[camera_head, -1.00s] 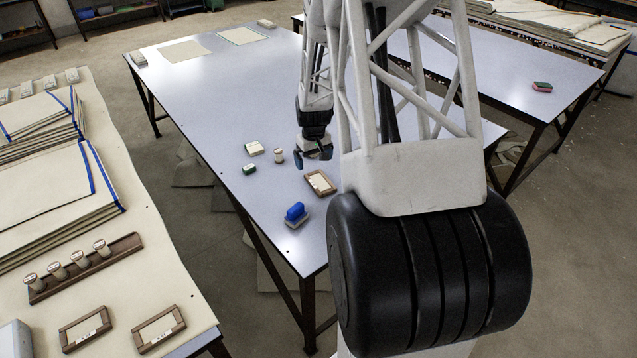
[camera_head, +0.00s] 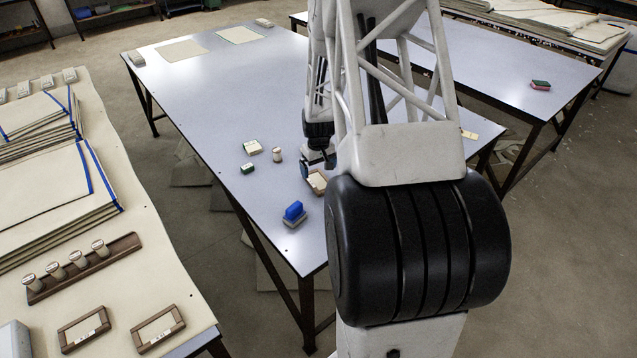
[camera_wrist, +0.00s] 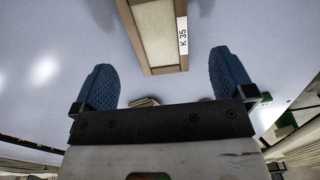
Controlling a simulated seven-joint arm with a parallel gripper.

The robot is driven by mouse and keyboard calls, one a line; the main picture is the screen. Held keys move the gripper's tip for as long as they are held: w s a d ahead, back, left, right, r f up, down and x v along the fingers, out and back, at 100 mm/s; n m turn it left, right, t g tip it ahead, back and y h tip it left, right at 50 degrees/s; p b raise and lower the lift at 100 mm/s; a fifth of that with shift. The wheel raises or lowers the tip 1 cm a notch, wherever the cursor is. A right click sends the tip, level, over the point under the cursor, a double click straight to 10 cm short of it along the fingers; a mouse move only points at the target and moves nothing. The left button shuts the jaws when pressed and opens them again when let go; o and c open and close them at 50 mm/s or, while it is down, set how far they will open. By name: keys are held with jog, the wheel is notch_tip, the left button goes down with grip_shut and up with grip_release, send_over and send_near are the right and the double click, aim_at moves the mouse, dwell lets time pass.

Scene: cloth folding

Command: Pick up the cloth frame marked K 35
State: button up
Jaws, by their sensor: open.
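The cloth frame marked K 35 (camera_wrist: 157,36) has a brown wooden rim, a cream cloth panel and a white label reading K 35. In the wrist view it is at the top centre, ahead of and between my fingertips, touching neither. In the head view the frame (camera_head: 316,183) lies on the grey-white table, partly hidden by my arm. My gripper (camera_wrist: 166,82) is open and empty, with two blue textured fingers spread apart. In the head view my gripper (camera_head: 318,166) is just above the frame, mostly covered by my arm.
A blue-topped block (camera_head: 294,212) stands near the frame. A small cream-and-green block (camera_head: 252,147), a green block (camera_head: 247,168) and a pale peg (camera_head: 277,154) lie to its left. Two similar frames (camera_head: 84,328) (camera_head: 158,328) lie on the left table. The main table's far half is largely clear.

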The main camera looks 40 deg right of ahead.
aim_at(318, 180)
jog(key=shift+f, duration=0.25)
jog(key=shift+w+f, duration=0.1)
jog(key=shift+f, duration=2.45)
jog(key=shift+c, duration=0.2)
jog(key=c, duration=0.9)
jog(key=shift+r, duration=0.1)
